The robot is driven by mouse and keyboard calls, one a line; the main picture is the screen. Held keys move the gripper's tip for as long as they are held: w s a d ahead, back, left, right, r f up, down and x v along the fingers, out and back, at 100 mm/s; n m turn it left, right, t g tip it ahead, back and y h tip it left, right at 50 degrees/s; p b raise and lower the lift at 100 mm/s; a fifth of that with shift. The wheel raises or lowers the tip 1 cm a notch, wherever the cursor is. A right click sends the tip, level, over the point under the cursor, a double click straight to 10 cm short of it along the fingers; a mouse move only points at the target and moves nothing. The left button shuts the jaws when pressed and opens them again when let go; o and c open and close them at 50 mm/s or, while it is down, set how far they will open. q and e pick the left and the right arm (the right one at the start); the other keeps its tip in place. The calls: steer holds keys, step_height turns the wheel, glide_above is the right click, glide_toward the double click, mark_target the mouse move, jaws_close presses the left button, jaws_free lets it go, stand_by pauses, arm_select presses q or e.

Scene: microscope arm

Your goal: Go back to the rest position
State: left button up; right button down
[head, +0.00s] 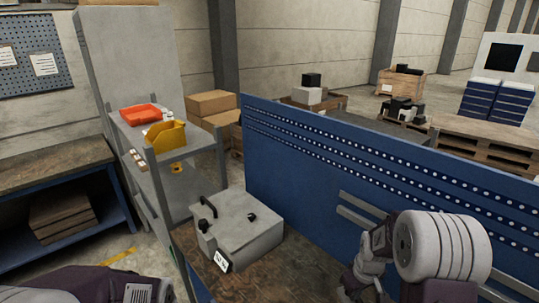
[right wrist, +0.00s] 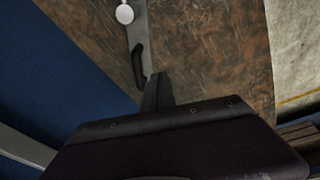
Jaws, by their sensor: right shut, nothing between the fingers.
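My right gripper (right wrist: 157,92) is shut and empty above the brown bench top in the right wrist view. Just beyond its fingertips lies a grey metal arm (right wrist: 138,22) with a white round knob (right wrist: 124,14) and a black grip (right wrist: 138,66). The fingertips appear close to the end of the black grip; I cannot tell whether they touch it. In the head view my right arm comes in at the lower right, and its fingers are not clear there. My left arm shows at the lower left; its gripper is not in view.
A grey case (head: 238,232) with a black handle stands on the workbench (head: 270,285). A blue perforated panel (head: 330,165) rises behind the bench. Left of it stands a grey shelf with an orange tray (head: 140,115) and a yellow bin (head: 166,138).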

arm_select(q)
steer(key=f+b, duration=0.1)
steer(key=f, duration=0.1)
steer(key=f+b, duration=0.2)
steer(key=f, duration=0.1)
steer(key=shift+a+f, duration=0.3)
arm_select(e)
steer(key=s+a+f+m, duration=0.1)
steer(key=s+a+m, duration=0.3)
steer(key=s+a, duration=0.6)
steer(key=s, duration=0.3)
steer(key=shift+f+g+y, duration=0.3)
steer(key=shift+f, duration=0.05)
arm_select(q)
steer(key=shift+s, duration=0.1)
arm_select(e)
steer(key=shift+s, duration=0.2)
arm_select(q)
steer(key=shift+d, duration=0.15)
arm_select(e)
steer(key=shift+d, duration=0.1)
steer(key=shift+w, duration=0.1)
